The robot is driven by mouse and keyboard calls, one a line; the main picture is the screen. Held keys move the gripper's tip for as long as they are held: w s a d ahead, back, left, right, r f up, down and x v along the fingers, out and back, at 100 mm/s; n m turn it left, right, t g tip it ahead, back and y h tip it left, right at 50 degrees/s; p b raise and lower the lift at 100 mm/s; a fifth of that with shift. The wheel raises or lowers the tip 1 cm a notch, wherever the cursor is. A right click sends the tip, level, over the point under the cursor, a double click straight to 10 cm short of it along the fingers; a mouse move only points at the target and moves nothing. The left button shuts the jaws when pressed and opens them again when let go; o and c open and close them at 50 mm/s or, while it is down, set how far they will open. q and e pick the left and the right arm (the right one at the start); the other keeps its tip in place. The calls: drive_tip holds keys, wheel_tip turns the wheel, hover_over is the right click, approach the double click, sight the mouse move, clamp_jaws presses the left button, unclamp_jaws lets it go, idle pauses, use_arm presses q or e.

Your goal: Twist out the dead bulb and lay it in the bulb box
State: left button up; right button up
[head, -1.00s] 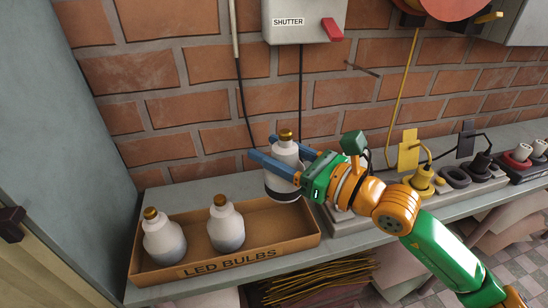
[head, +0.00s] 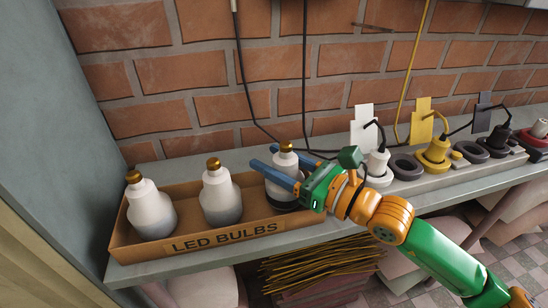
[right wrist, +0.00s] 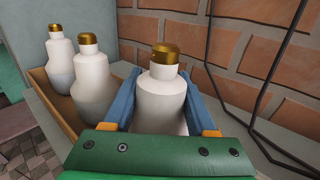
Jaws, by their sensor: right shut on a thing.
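My right gripper (head: 266,157) is shut on a white bulb (head: 283,160) with a gold cap on top and a dark lower end. The bulb is upright at the right end of the cardboard bulb box (head: 163,249), labelled LED BULBS. Its lower end is low at the box's opening; I cannot tell whether it touches the floor. In the right wrist view the bulb (right wrist: 162,98) stands between the blue fingers. Two other bulbs, one at the left (head: 150,208) and one in the middle (head: 220,195), stand upright in the box. My left gripper is not in view.
The box stands on a grey shelf (head: 195,262) against a brick wall (head: 220,60). To the right are a white plug (head: 377,165), a yellow plug (head: 437,150) and dark round sockets on a strip. Dark cables hang behind the held bulb. Thin sticks (head: 320,262) lie below the shelf.

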sight(296, 172)
drive_tip(key=o, duration=1.4)
drive_tip(key=shift+d, duration=0.1)
drive_tip(key=b+v, duration=0.1)
drive_tip(key=v, duration=0.5)
drive_tip(key=shift+s+f+b, duration=0.1)
drive_tip(key=shift+f+b, duration=0.05)
drive_tip(key=shift+b, duration=0.15)
drive_tip(key=shift+s+d, duration=0.3)
drive_tip(key=shift+d, duration=0.1)
